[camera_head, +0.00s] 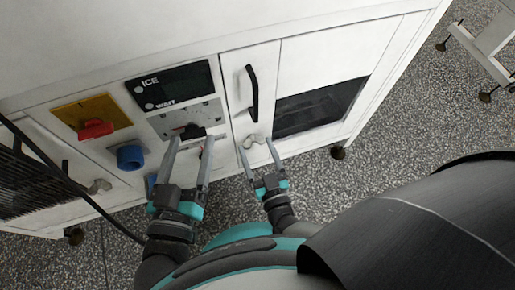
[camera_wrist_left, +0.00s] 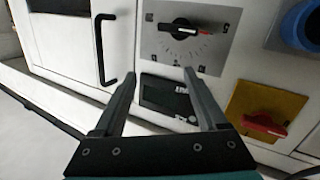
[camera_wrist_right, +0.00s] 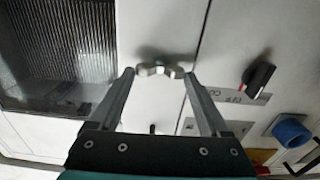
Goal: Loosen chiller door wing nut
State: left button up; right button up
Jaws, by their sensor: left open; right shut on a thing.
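A grey metal wing nut (camera_head: 254,141) sits on the white cabinet front below a black door handle (camera_head: 252,93). In the right wrist view the wing nut (camera_wrist_right: 160,70) lies between my fingertips, its wings spread roughly sideways. My right gripper (camera_head: 257,145) is shut on it, one finger at each wing; it also shows in the right wrist view (camera_wrist_right: 159,75). My left gripper (camera_head: 190,141) is open and empty before the dial panel, near a black knob (camera_head: 192,131). In the left wrist view the knob (camera_wrist_left: 182,29) lies beyond the fingertips, apart from them.
Another wing nut (camera_head: 99,187) is at far left. A dark window (camera_head: 318,107) is right of the handle.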

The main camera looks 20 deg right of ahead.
jog(key=shift+r+n+p, duration=0.1)
jog(key=shift+n+p, duration=0.35)
jog(key=shift+n, duration=0.45)
jog(key=shift+n+p, duration=0.35)
jog(key=shift+n, duration=1.35)
pick_arm(q)
jog(key=a+f+g+y, duration=0.1)
jog(key=g, duration=0.1)
jog(key=w+a+f+g+p, duration=0.1)
jog(key=a+g, duration=0.1)
jog(key=shift+a+f+m+y, duration=0.15)
jog(key=shift+f+m+y, duration=0.05)
jog(key=shift+m+y, duration=0.2)
pick_arm(e)
jog(key=n, duration=0.2)
jog(key=shift+a+n, duration=0.1)
jog(key=shift+n, duration=0.3)
jog(key=n, duration=0.4)
jog(key=shift+a+f, duration=0.1)
jog(key=shift+f, duration=0.1)
jog(key=n, duration=0.3)
pick_arm(q)
jog(key=shift+a+f+g, duration=0.15)
jog(key=shift+a+g, duration=0.15)
jog(key=shift+g, duration=0.1)
pick_arm(e)
jog(key=shift+f+n, duration=0.1)
jog(key=shift+n, duration=1.2)
pick_arm(q)
jog(key=shift+s, duration=0.15)
